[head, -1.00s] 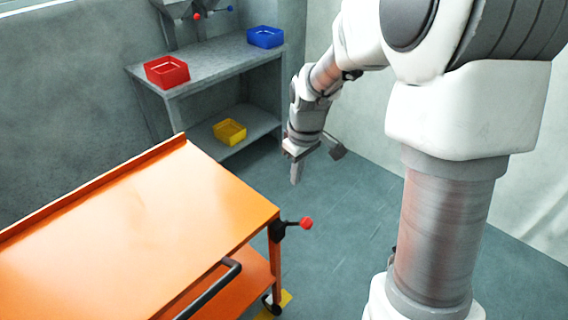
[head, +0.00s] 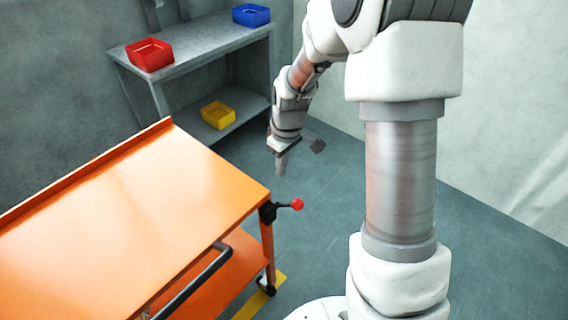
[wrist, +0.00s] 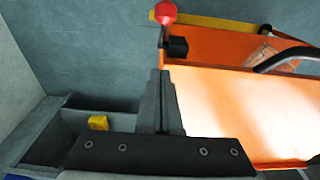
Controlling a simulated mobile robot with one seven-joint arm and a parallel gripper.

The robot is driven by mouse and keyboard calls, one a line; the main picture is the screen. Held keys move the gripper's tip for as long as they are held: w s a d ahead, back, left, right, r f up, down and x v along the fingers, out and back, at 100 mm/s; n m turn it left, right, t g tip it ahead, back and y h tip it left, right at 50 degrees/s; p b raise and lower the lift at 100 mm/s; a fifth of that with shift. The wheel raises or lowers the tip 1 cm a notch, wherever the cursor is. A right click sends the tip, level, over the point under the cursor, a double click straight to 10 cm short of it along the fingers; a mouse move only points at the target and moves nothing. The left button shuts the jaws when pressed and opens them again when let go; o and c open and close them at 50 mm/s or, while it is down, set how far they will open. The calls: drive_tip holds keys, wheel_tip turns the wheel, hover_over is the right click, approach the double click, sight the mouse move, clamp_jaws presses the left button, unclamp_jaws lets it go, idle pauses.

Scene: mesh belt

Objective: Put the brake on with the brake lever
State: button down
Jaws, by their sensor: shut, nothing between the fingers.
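The brake lever is a short dark rod with a red knob (head: 297,204). It sticks out to the right from a black mount (head: 267,212) at the near right corner of the orange cart (head: 150,215). In the wrist view the red knob (wrist: 166,13) stands at the top, just beyond my fingertips, with the black mount (wrist: 177,47) beside it. My gripper (head: 281,168) is shut and empty, pointing down, above and slightly left of the knob in the head view. It looks apart from the lever. The fingers (wrist: 166,85) show together in the wrist view.
A black push handle (head: 190,283) runs along the cart's near side. A grey shelf (head: 195,60) behind carries a red bin (head: 150,55) and a blue bin (head: 251,15), with a yellow bin (head: 218,115) below. Floor right of the cart is clear.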

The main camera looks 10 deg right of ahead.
hover_over(288, 205)
drive_tip(key=w+a, duration=0.2)
drive_tip(key=w, duration=0.1)
wheel_tip(288, 205, down, 6)
drive_tip(key=shift+s+d+f, duration=0.15)
drive_tip(key=shift+s+d, duration=0.45)
drive_tip(key=shift+s+d+f, duration=0.15)
drive_tip(key=shift+s+d, duration=0.45)
drive_tip(key=shift+s+d+f, duration=0.1)
drive_tip(key=shift+s+d, duration=0.05)
drive_tip(key=shift+s, duration=0.1)
